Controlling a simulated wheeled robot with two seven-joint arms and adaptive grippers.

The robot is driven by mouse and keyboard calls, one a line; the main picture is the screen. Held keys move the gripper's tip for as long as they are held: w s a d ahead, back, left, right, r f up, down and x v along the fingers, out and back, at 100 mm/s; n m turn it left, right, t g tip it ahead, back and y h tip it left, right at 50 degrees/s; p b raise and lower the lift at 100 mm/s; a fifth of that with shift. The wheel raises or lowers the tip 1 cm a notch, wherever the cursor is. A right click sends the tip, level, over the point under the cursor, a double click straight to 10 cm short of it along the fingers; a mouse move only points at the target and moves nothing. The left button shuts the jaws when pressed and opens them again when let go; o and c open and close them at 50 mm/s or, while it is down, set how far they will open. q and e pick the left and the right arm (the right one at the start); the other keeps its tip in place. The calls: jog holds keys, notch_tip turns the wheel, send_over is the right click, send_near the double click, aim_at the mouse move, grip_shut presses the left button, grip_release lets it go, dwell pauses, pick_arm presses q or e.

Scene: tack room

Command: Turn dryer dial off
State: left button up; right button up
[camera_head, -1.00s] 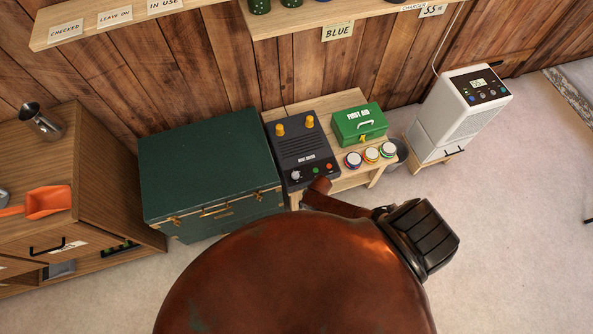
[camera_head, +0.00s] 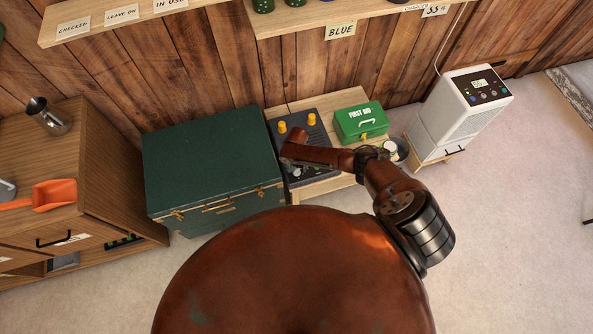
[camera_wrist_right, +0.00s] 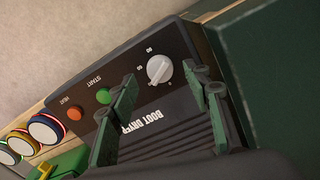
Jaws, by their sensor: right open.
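The dark boot dryer (camera_head: 322,128) with two orange-yellow posts stands on a low wooden bench. Its pale dial (camera_wrist_right: 160,69) shows in the right wrist view, on the control panel beside small numbers; the exact setting is hard to read. A green START button (camera_wrist_right: 103,96) and a red HEAT button (camera_wrist_right: 74,113) sit in line with it. My right gripper (camera_wrist_right: 161,76) is open, its green fingers on either side of the dial in that view; I cannot tell whether they touch it. In the head view my right gripper (camera_head: 294,163) hides much of the panel. My left gripper is not in view.
A dark green trunk (camera_head: 210,155) stands close left of the dryer. A white appliance (camera_head: 462,112) stands to the right, and a shelf (camera_head: 300,20) overhangs behind.

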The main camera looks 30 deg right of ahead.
aim_at(297, 171)
jog(key=shift+f+b, duration=0.35)
jog(key=shift+f, duration=0.95)
jog(key=shift+c, duration=0.4)
jog(key=c, duration=1.1)
jog(key=shift+n, duration=0.4)
jog(key=n, duration=1.1)
jog(key=shift+b, duration=0.35)
jog(key=shift+n, duration=0.3)
